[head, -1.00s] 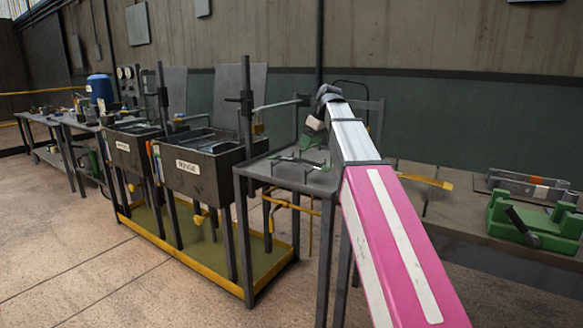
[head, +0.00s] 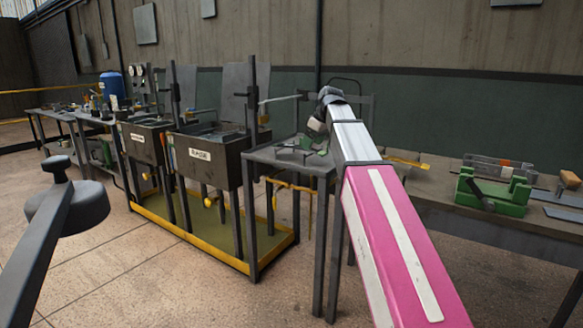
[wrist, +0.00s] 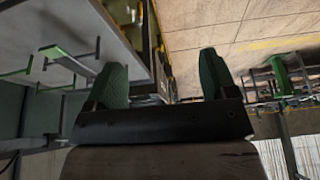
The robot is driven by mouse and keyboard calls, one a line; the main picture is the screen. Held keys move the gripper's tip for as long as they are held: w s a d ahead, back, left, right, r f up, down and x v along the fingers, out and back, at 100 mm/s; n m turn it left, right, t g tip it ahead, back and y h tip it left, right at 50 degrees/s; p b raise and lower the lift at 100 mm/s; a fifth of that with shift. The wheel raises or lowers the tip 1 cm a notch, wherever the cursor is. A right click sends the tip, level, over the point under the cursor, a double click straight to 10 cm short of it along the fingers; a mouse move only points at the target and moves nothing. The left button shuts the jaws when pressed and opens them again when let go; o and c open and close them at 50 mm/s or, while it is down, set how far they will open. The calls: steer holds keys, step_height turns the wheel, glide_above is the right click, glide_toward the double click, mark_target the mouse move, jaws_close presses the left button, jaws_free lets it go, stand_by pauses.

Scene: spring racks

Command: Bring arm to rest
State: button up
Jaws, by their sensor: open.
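My arm, pink and silver, reaches forward in the head view, and its far end is up beside the small grey table (head: 290,160). My gripper is hard to make out there. In the wrist view my gripper (wrist: 165,85) shows two green-padded fingers set wide apart with nothing between them. The grey table top (wrist: 85,30) with green-tipped metal hooks or racks (wrist: 68,60) lies to the left of the fingers, apart from them.
Two dark tanks (head: 207,160) stand in a yellow-edged tray (head: 180,232) left of the table. A bench with a green fixture (head: 494,190) is at right. A dark post with a round knob (head: 66,205) stands close at left. Tiled floor is open in front.

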steer(key=s+d+f+m+h, duration=0.1)
steer(key=s+d+f+m, duration=0.2)
steer(key=s+f, duration=0.5)
steer(key=s+d+f+m+g+h, duration=0.1)
steer(key=s+d+f+m, duration=0.3)
steer(key=f, duration=1.8)
steer(key=s+d+f+m+g+h, duration=0.1)
steer(key=s+d+f+m, duration=0.3)
steer(key=s+f, duration=0.8)
step_height(320, 180, down, 4)
steer(key=shift+f+h, duration=0.1)
steer(key=shift+h, duration=0.2)
